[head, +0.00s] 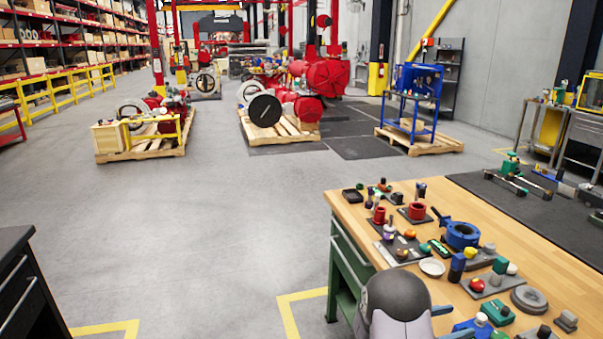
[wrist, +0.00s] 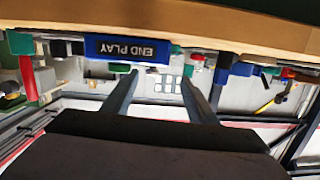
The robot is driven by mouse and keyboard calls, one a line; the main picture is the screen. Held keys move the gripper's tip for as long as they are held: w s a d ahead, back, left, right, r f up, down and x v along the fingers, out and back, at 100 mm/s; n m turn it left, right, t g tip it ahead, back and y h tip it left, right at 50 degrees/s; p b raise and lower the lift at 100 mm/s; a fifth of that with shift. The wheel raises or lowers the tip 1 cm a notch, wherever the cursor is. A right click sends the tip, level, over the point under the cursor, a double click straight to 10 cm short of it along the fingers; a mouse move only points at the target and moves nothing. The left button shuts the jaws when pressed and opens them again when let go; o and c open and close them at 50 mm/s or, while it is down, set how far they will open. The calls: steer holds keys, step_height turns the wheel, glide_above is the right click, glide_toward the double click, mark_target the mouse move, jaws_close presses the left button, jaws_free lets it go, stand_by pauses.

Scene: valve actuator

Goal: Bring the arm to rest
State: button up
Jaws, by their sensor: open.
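My gripper (head: 449,322) is at the front of the wooden workbench (head: 520,235), low in the head view, partly hidden behind my grey rounded arm. Its two bluish fingers show there. In the wrist view, my gripper (wrist: 159,77) has its fingers wide apart with nothing held between them. A blue block labelled "END PLAY" (wrist: 128,49) appears upside down beyond the fingers. I cannot tell whether the fingertips touch anything.
The bench holds a blue valve body (head: 461,235), red cylindrical parts (head: 417,210), a white dish (head: 432,267) and a grey ring (head: 529,299). A dark cabinet (head: 25,290) stands at lower left. The floor between is clear.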

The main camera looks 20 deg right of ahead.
steer(key=w+a+n+t+y, duration=0.4)
steer(key=w+a+y, duration=0.15)
steer(key=a, duration=0.35)
steer(key=w+a+n+t+y, duration=0.4)
steer(key=w+a, duration=0.3)
steer(key=a, duration=0.2)
steer(key=s+a+n+y, duration=0.3)
steer(key=a+y, duration=0.1)
steer(key=a, duration=0.5)
steer(key=s+a+f+n+g+y+p, duration=0.1)
steer(key=s+a+n+g+y, duration=0.3)
steer(key=s+a, duration=0.65)
steer(key=s+n+g+h, duration=0.1)
steer(key=s+n+g, duration=0.2)
steer(key=s, duration=1.1)
steer(key=shift+s+g, duration=0.25)
steer(key=shift+g, duration=0.55)
step_height(320, 180, down, 27)
steer(key=b, duration=2.6)
steer(key=shift+b, duration=0.4)
